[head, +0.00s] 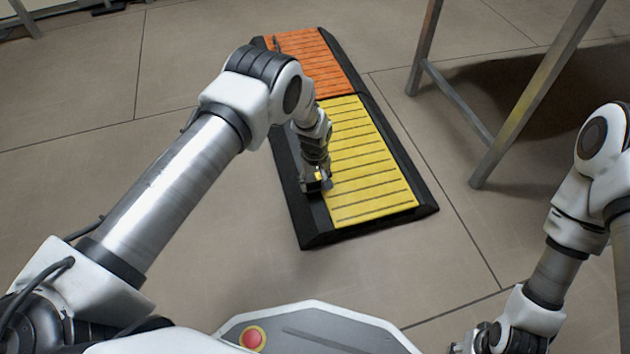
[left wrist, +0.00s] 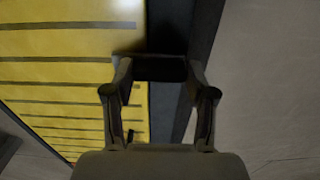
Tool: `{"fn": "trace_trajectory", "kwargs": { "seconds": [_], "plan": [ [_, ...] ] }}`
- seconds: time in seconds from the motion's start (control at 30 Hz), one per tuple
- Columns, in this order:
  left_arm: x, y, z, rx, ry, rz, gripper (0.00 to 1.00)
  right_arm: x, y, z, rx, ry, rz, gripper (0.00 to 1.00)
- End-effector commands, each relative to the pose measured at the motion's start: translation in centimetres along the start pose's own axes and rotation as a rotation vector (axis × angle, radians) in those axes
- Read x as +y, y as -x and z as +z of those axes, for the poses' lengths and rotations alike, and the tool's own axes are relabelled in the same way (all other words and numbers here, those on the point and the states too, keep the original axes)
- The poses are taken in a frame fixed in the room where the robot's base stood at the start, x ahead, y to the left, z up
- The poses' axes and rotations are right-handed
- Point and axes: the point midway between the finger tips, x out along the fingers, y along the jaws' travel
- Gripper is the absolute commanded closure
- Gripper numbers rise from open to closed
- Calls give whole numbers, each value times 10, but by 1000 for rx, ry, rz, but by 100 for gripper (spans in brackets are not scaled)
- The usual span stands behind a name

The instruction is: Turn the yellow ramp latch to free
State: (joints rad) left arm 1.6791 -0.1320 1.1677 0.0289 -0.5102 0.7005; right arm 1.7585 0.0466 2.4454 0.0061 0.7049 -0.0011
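The yellow ramp section (head: 365,165) lies on the floor in a black frame (head: 318,235). My left gripper (head: 318,186) points down at the ramp's left black border, close to the yellow surface. A small yellow patch shows at this gripper; I cannot tell whether it is the latch. In the left wrist view, the two fingers of my left gripper (left wrist: 159,75) stand apart, with a dark block (left wrist: 158,68) between their tips. Whether they press on it is unclear. No latch shows clearly. My right gripper (head: 478,342) is partly in view at the bottom, its fingers unclear.
An orange ramp section (head: 308,62) adjoins the yellow one at its far end. A metal trestle leg (head: 530,95) stands on the floor to the right of the ramp. The grey tiled floor (head: 80,120) left of the ramp is clear.

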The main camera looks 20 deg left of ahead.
Motion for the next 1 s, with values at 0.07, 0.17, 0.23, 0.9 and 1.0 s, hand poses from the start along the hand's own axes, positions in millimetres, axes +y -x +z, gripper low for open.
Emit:
{"fn": "trace_trajectory", "kwargs": {
  "seconds": [0.07,0.17,0.23,0.9,1.0],
  "plan": [
    [0,0,0,0,-1,0,79,0,0,0,0,0,0,60],
    [0,0,1,-1,-8,0,79,0,0,0,-1,0,0,60],
    [0,0,1,-1,-19,0,79,0,2,0,-1,0,0,60],
    [-2,1,6,-3,-471,-1,79,0,29,4,-11,0,-1,60],
    [-2,1,6,-2,-566,-1,79,-1,33,4,-12,1,-1,60]
  ]
}}
